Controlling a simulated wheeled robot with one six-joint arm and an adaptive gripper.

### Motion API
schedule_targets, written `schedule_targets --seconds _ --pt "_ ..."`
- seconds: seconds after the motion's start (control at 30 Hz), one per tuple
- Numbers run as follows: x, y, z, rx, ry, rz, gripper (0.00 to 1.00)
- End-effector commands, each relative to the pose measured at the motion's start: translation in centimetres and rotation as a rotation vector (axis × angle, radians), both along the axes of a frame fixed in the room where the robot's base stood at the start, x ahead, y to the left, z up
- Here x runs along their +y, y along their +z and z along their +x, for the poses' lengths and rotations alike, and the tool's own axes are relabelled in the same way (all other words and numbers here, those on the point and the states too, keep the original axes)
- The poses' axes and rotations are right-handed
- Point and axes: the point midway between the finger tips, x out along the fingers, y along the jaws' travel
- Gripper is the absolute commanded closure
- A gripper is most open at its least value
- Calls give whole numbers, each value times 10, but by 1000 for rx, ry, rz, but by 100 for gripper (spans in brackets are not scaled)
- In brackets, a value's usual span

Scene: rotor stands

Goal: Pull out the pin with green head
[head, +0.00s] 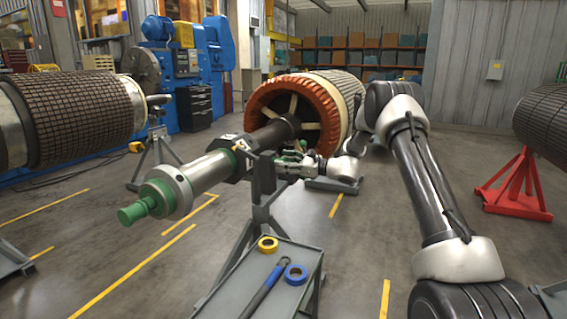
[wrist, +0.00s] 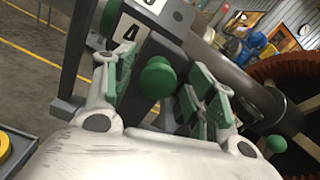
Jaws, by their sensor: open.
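The pin's round green head (wrist: 157,78) shows in the wrist view, in front of a dark block on the rotor stand. My gripper (wrist: 162,84) is open, with a green-padded finger on each side of the head. I cannot tell whether either pad touches it. The pin's shank is hidden behind the head. In the head view my gripper (head: 287,163) is beside the stand (head: 263,205), just under the shaft, and the pin head cannot be made out clearly there.
White labels, one reading 4 (wrist: 128,32), are on the block. The shaft (head: 205,170) runs above my gripper to the orange-ended rotor (head: 290,105). A grey cart (head: 245,265) holds yellow and blue tape rolls and a blue-handled tool. Another green knob (wrist: 275,145) is at lower right.

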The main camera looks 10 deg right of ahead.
Motion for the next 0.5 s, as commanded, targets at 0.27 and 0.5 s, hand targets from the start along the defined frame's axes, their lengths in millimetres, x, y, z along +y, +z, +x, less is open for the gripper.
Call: schedule_targets --seconds 0.27,0.5 --pt "6 -1 4 1 0 0 44" --pt "6 0 4 1 0 -1 73"
